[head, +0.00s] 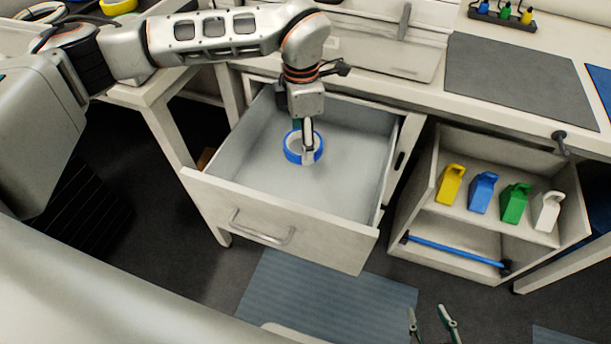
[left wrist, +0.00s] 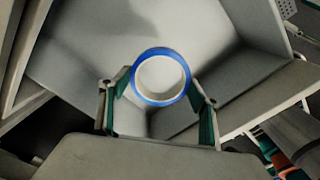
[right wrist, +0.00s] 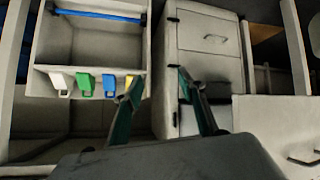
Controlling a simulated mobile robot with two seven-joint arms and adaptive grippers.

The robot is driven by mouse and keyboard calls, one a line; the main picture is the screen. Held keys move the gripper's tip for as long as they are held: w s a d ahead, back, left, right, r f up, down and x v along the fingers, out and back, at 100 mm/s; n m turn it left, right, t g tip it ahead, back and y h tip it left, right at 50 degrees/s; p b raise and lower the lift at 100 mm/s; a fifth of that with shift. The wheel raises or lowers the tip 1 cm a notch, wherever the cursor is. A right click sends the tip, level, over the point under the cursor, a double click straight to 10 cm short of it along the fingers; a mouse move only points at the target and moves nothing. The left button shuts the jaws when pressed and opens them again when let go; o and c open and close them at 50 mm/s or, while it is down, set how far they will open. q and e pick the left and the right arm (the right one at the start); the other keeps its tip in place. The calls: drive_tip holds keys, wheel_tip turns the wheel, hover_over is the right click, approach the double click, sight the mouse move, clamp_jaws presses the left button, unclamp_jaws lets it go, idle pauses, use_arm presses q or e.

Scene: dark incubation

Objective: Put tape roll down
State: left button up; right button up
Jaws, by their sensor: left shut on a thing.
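The blue tape roll (head: 291,150) with a white core is inside the open drawer (head: 280,206). My left gripper (head: 308,153) points down into the drawer and is shut on the roll. In the left wrist view the roll (left wrist: 146,94) sits between the two fingertips (left wrist: 160,92), above the pale drawer floor. I cannot tell whether it touches the floor. My right gripper (head: 432,318) is at the bottom of the head view, away from the drawer. Its fingers (right wrist: 160,82) are apart and empty in the right wrist view.
The drawer has free room around the roll. To its right, an open cabinet (head: 417,214) holds yellow, blue, green and white bottle-like items and has a blue bar. A dark mat (head: 510,80) lies on the bench above.

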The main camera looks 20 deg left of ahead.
use_arm(q)
drive_tip(key=b, duration=0.2)
hover_over(303, 188)
wheel_tip(303, 188, down, 11)
drive_tip(key=shift+f, duration=0.35)
wheel_tip(303, 188, down, 4)
drive_tip(key=shift+r+b, duration=0.1)
drive_tip(key=shift+b, duration=0.5)
drive_tip(key=shift+f, duration=0.35)
use_arm(e)
drive_tip(key=shift+w+a+r+y, duration=0.15)
drive_tip(key=shift+w+a+r, duration=0.1)
drive_tip(key=shift+w+a, duration=0.15)
drive_tip(key=shift+w+a+r+y, duration=0.15)
drive_tip(key=shift+w+a+r, duration=0.1)
drive_tip(key=shift+w, duration=0.25)
